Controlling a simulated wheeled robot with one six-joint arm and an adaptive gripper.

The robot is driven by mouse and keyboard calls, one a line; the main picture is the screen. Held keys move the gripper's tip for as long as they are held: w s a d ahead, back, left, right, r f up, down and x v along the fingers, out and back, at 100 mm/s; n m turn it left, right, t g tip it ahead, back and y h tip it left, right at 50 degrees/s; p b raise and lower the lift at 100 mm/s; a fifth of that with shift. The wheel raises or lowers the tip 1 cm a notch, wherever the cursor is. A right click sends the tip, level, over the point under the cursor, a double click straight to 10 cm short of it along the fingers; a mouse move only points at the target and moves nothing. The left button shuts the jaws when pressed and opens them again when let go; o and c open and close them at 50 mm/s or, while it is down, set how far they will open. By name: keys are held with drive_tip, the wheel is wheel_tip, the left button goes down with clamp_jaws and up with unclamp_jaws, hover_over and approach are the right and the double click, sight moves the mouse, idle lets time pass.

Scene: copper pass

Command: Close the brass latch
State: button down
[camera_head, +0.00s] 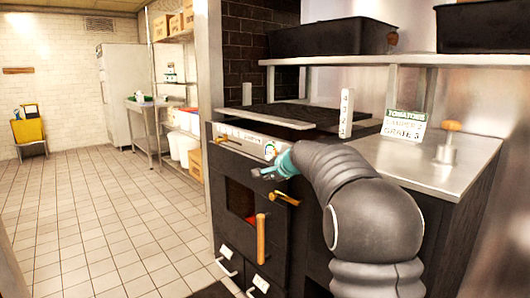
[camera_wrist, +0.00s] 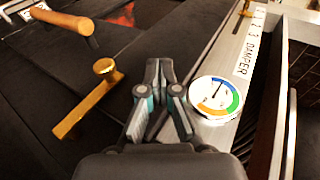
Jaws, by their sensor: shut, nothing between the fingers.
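The brass latch (camera_head: 285,198) is a short bar with a round knob on the dark oven front, below the control strip. In the head view it lies nearly level, with a slight tilt. In the wrist view the latch (camera_wrist: 88,98) shows as a slanting bar left of my fingers. My gripper (camera_head: 262,173) is shut and empty, up and left of the latch in the head view. In the wrist view my gripper (camera_wrist: 159,68) shows a clear gap to the latch, right of its knob. I cannot tell how far its tips are from the oven front.
A wooden handle (camera_head: 260,238) stands out from the oven door and also shows in the wrist view (camera_wrist: 60,20). A round gauge (camera_wrist: 215,97) sits on the steel strip marked DAMPER. A steel counter (camera_head: 440,165) lies right. The tiled floor (camera_head: 110,220) is open at left.

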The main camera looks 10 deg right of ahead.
wheel_tip(320, 180, up, 9)
drive_tip(key=a, duration=0.2)
drive_tip(key=shift+w, duration=0.3)
drive_tip(key=shift+a, duration=0.1)
drive_tip(key=s+f+n+g, duration=0.4)
drive_tip(key=s+f+n, duration=0.2)
drive_tip(key=s+f, duration=0.55)
drive_tip(key=s+a+f+n+h, duration=0.1)
drive_tip(key=s+f+n, duration=0.1)
drive_tip(key=s, duration=1.1)
drive_tip(key=s+a+f+n+g+h, duration=0.1)
drive_tip(key=s+f+n, duration=0.2)
drive_tip(key=s, duration=1)
drive_tip(key=s+a+f+n+h, duration=0.1)
drive_tip(key=s+f+n, duration=0.2)
drive_tip(key=s, duration=1.1)
drive_tip(key=shift+g, duration=0.3)
drive_tip(key=shift+s+f, duration=0.1)
